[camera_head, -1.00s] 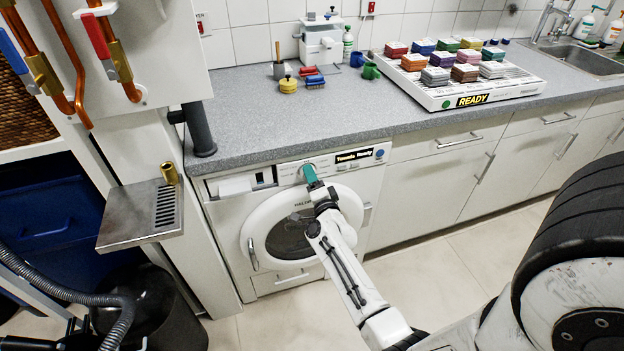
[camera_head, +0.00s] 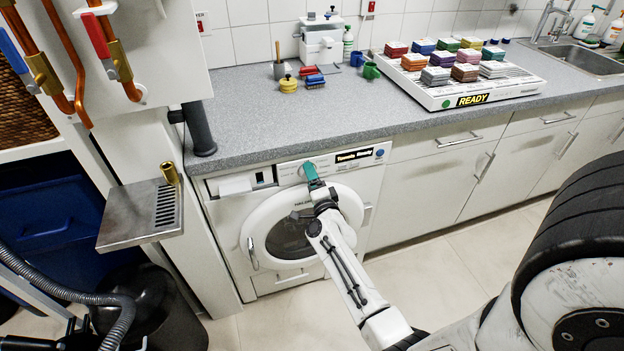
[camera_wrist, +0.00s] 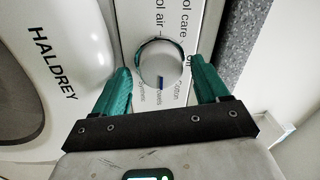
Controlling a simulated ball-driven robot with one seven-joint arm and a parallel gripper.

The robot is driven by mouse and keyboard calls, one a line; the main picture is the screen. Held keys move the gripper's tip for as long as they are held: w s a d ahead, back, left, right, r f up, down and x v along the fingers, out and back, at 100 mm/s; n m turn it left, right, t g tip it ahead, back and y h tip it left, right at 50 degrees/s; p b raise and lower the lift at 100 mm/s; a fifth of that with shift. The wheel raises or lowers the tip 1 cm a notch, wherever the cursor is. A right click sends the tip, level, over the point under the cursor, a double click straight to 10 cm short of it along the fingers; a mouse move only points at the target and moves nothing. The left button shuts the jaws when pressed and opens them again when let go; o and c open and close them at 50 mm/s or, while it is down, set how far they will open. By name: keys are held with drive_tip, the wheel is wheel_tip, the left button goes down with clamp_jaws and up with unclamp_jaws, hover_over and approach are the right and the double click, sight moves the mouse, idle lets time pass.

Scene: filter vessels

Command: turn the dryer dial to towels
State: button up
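The white dryer (camera_head: 225,215) stands under the counter, its control panel facing me. Its round dial (camera_wrist: 160,62) has a blue mark at its lower edge in the wrist view. The mark points at a label that seems to read "towels", between "Cotton" and another small label. The dryer's display (camera_head: 353,156) appears to read "Towels Ready". My gripper (camera_wrist: 160,70) is open, with its teal fingers on either side of the dial and a visible gap on each side. In the head view my gripper (camera_head: 313,177) partly covers the dial area.
The dryer's round door (camera_head: 258,230) is below the panel. A metal drip tray (camera_head: 125,225) juts out at the left. The counter above carries a white tray (camera_head: 445,100) of coloured blocks with a "READY" sign. Light floor lies in front of the cabinets.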

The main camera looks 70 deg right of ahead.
drive_tip(key=p+v, duration=0.2)
drive_tip(key=v, duration=0.8)
drive_tip(key=shift+s+a, duration=0.25)
drive_tip(key=shift+s, duration=0.05)
idle(0.4)
